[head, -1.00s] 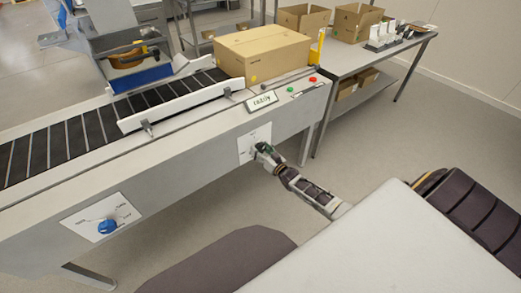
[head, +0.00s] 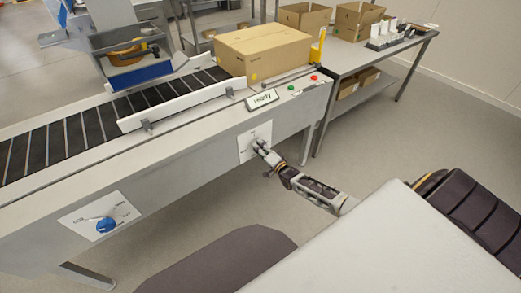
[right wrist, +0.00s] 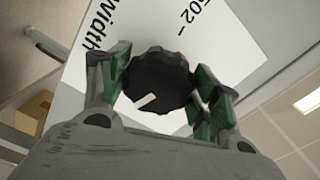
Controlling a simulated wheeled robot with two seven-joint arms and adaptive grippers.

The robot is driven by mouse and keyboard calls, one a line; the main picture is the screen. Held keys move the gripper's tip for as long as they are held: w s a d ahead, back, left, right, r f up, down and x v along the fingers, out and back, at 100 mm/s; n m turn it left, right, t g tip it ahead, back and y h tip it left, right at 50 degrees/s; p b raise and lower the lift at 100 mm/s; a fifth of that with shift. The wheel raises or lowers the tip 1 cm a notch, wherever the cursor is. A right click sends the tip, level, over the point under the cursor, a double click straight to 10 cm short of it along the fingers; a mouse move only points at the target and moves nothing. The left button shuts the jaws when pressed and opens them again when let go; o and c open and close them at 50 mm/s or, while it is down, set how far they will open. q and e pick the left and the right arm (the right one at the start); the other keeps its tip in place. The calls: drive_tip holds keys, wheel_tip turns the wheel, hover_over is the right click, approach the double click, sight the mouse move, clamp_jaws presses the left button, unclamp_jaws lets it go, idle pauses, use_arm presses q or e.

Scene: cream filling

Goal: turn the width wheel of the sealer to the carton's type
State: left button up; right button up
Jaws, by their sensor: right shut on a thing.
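The width wheel (right wrist: 157,75) is a dark, scalloped knob with a white pointer mark in the right wrist view. It sits on a white plate (right wrist: 150,25) printed with "width" and a partly cut-off type mark ending in "02". My right gripper (right wrist: 161,92) is shut on the wheel, a green-padded finger on each side. In the head view my right gripper (head: 260,148) reaches the plate on the sealer's front and hides most of the wheel. The carton (head: 263,51), closed and brown with a yellow dot, lies on the sealer's belt. My left gripper is not in view.
The sealer (head: 185,165) also carries a blue knob (head: 106,225) on a left plate, a small display (head: 262,99) reading "ready", and green and red buttons. A side table (head: 385,54) behind holds open boxes. Floor is clear right of the sealer.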

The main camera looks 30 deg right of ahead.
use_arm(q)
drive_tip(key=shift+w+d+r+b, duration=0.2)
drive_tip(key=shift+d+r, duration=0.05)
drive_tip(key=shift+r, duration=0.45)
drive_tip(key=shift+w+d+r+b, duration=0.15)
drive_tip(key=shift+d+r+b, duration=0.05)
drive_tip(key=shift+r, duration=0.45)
use_arm(e)
drive_tip(key=shift+f+m, duration=0.1)
drive_tip(key=shift+m, duration=1.5)
drive_tip(key=shift+a, duration=0.1)
drive_tip(key=o, duration=1)
drive_tip(key=shift+s, duration=0.15)
drive_tip(key=shift+s+d, duration=0.15)
drive_tip(key=shift+s, duration=1.8)
drive_tip(key=shift+s+d, duration=0.2)
drive_tip(key=shift+s, duration=1.75)
drive_tip(key=shift+s+d, duration=0.15)
drive_tip(key=shift+s, duration=1.8)
